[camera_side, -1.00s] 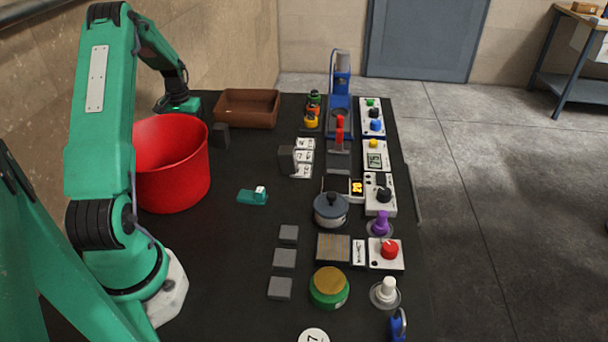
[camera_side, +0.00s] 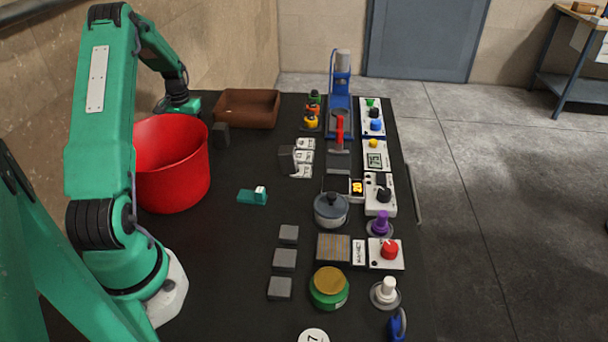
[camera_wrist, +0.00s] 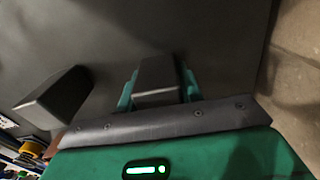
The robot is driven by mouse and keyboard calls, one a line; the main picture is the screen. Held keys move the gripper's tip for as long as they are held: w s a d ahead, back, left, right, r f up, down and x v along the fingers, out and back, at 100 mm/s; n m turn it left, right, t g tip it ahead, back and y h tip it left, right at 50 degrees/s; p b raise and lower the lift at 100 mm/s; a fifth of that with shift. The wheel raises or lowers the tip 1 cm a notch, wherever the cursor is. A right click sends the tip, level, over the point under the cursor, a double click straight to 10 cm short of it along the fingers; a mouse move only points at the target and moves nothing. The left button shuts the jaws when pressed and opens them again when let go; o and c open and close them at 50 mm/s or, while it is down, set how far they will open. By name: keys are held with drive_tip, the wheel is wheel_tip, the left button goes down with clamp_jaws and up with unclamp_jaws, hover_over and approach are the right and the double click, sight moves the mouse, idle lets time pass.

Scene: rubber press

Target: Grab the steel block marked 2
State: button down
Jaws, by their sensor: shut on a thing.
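In the wrist view my gripper (camera_wrist: 158,90) has its two teal fingers on either side of a dark grey block (camera_wrist: 158,72) and is shut on it. No number shows on its visible faces. In the side view my gripper's teal body (camera_side: 180,104) is behind the red bin (camera_side: 172,165); its fingers and the held block are hidden there. A second dark block (camera_wrist: 55,98) stands to the left in the wrist view, apart from the fingers. In the side view one dark block (camera_side: 221,135) stands right of the bin and another (camera_side: 286,159) stands beside the white numbered cards (camera_side: 304,157).
A brown tray (camera_side: 247,109) lies at the back. A blue press (camera_side: 340,95), a grey pot (camera_side: 331,209) and control panels line the right side. Several flat grey blocks (camera_side: 284,259) lie at the front. The mat's middle is mostly clear, with a small teal item (camera_side: 250,197).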

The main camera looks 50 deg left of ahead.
drive_tip(key=shift+r, duration=0.2)
drive_tip(key=shift+a+r, duration=0.1)
drive_tip(key=shift+r, duration=0.65)
drive_tip(key=r, duration=0.2)
drive_tip(key=d+r, duration=0.1)
drive_tip(key=shift+w, duration=0.3)
drive_tip(key=shift+w+d+r, duration=0.75)
drive_tip(key=shift+d+r, duration=0.3)
drive_tip(key=shift+d, duration=0.55)
drive_tip(key=shift+w+d+r, duration=0.7)
drive_tip(key=shift+d+r, duration=0.35)
drive_tip(key=shift+d, duration=0.6)
drive_tip(key=shift+w+d+r, duration=0.75)
drive_tip(key=shift+d+r, duration=0.3)
drive_tip(key=shift+d, duration=0.55)
